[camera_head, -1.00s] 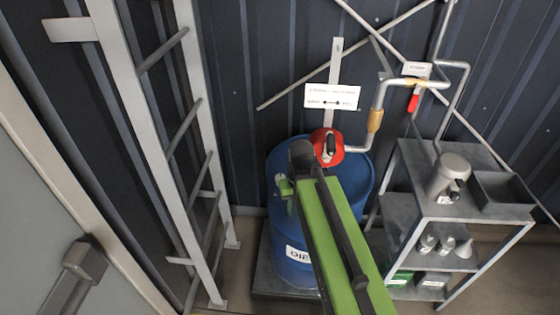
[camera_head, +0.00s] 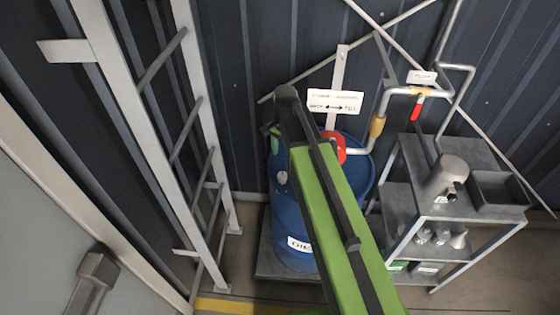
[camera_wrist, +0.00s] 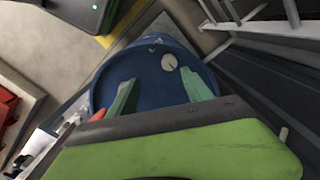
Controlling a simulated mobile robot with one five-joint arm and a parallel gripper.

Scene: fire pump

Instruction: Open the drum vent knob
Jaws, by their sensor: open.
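The blue drum (camera_head: 292,222) stands on a dark pallet against the wall, its top partly hidden by my arm. In the wrist view the blue drum top (camera_wrist: 140,75) fills the middle, with a small round cream vent knob (camera_wrist: 169,62) on it near the far rim. My gripper (camera_wrist: 160,88) is open over the drum top, its two green fingers apart and empty. The knob shows beyond the fingertips, between their lines; I cannot tell the height gap. In the head view my gripper is mostly hidden behind my arm.
A red pump (camera_head: 340,148) sits on the drum, right of my arm, with a pipe leading off. A white sign (camera_head: 335,102) hangs behind. A grey shelf unit (camera_head: 472,203) stands at right, a ladder (camera_head: 205,130) at left. A door (camera_head: 60,240) is at lower left.

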